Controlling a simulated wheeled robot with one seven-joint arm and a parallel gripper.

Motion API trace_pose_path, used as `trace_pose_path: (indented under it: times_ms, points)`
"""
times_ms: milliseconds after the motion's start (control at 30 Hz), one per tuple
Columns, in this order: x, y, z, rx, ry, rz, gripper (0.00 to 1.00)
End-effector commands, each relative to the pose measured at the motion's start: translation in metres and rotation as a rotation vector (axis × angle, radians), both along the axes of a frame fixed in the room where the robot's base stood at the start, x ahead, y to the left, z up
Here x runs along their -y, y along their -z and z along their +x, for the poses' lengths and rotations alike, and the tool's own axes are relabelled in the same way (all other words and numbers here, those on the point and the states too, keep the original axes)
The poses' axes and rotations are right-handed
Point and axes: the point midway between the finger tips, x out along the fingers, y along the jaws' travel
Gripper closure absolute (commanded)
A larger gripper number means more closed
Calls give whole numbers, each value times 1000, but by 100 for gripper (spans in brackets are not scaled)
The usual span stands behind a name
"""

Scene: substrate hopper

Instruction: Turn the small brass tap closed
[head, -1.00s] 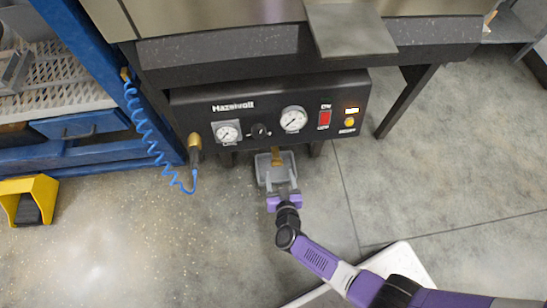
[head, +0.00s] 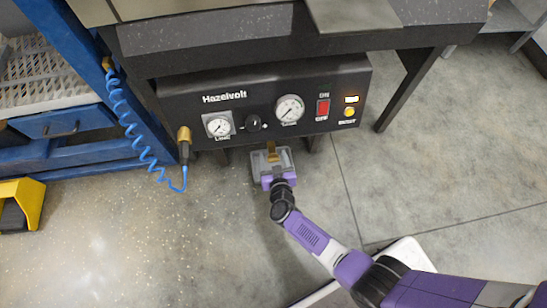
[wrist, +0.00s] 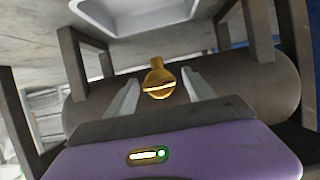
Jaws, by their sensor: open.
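The small brass tap (head: 271,152) sticks out below the black control panel in the head view, and a grey tray is beneath it. In the wrist view the tap (wrist: 159,84) shows as a rounded brass body with a narrow stem, in front of a dark grey cylinder. My gripper (wrist: 160,80) is open, with one grey finger on each side of the tap. Small gaps show between the fingers and the brass, so I see no contact. In the head view my gripper (head: 274,170) is just in front of the tap and partly hides the tray.
The black panel (head: 265,100) carries gauges, a knob and a red switch above my gripper. The grey tray (head: 287,157) lies under the tap. A coiled blue hose (head: 132,125) hangs at the left. Dark legs flank the cylinder (wrist: 262,88). Open floor lies in front.

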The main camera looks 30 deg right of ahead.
Motion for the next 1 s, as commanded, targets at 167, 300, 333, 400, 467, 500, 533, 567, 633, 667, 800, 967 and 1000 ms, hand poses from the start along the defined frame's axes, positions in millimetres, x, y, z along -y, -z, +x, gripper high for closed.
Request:
trace_pose_path:
  times_ms: [167, 300, 333, 400, 467, 500, 533, 567, 633, 667, 800, 967, 1000]
  points:
    - [0, 0, 0, 0, 0, 0, 68]
    - [0, 0, 0, 0, 0, 0, 95]
    - [0, 0, 0, 0, 0, 1, 100]
    - [0, 0, 0, 1, 0, 3, 100]
    - [1, 0, -1, 6, 2, 16, 100]
    - [1, 0, -1, 12, 2, 31, 100]
    - [2, 1, -1, 17, 2, 47, 100]
    - [2, 1, -1, 23, 2, 64, 100]
    - [2, 1, -1, 38, 2, 112, 100]
    - [2, 1, -1, 45, 2, 133, 100]
    - [2, 2, -1, 72, 2, 212, 100]
    - [2, 0, -1, 83, 1, 250, 100]
    - [2, 0, 0, 83, 1, 253, 100]
